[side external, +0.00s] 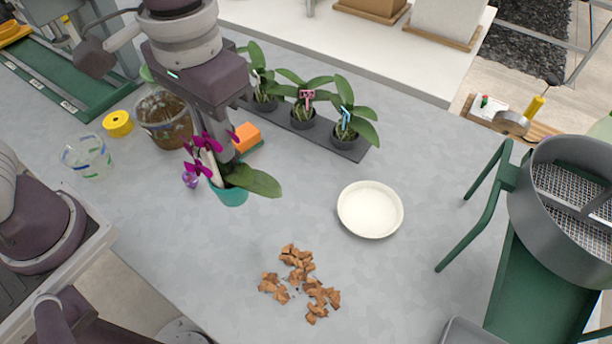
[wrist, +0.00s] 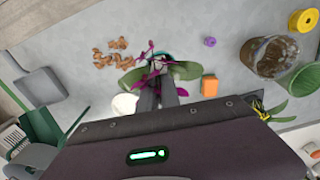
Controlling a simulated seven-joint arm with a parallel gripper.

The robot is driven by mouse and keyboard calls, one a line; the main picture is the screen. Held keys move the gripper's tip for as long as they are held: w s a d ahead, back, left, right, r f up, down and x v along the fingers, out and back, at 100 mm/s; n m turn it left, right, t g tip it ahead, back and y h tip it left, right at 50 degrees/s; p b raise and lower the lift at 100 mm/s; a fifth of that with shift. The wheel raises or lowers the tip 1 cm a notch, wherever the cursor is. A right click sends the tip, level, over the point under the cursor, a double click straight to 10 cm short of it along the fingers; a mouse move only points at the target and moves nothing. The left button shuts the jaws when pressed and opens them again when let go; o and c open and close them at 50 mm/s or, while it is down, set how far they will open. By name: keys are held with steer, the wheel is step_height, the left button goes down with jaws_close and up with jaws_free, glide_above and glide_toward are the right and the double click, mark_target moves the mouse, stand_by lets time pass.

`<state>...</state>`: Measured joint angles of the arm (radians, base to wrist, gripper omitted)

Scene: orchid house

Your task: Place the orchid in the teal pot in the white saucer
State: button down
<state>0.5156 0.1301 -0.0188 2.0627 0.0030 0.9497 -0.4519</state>
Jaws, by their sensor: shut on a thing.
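The orchid with magenta flowers (side external: 203,158) and broad green leaves (side external: 254,181) stands in a teal pot (side external: 230,196) on the grey table. My gripper (side external: 225,172) points down at the orchid and is shut on it; the leaves and flowers hide the exact contact. In the wrist view the gripper fingers (wrist: 158,90) reach to the plant, with leaves (wrist: 183,70) to the side and a bit of teal pot rim behind. The white saucer (side external: 370,210) lies empty to the right of the orchid; it partly shows in the wrist view (wrist: 124,104).
Bark chips (side external: 298,280) lie scattered in front of the saucer. Several small orchids stand on a dark tray (side external: 345,151) behind. An orange block (side external: 246,137), a brown-filled tub (side external: 165,120) and a clear cup (side external: 88,158) are near the pot. Table between pot and saucer is clear.

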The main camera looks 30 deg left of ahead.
steer(key=w+d+n, duration=0.1)
steer(key=w+d, duration=1.2)
steer(key=d, duration=0.5)
step_height(320, 180, down, 9)
steer(key=shift+f, duration=0.35)
steer(key=c, duration=1.6)
jaws_free()
steer(key=shift+o, duration=0.2)
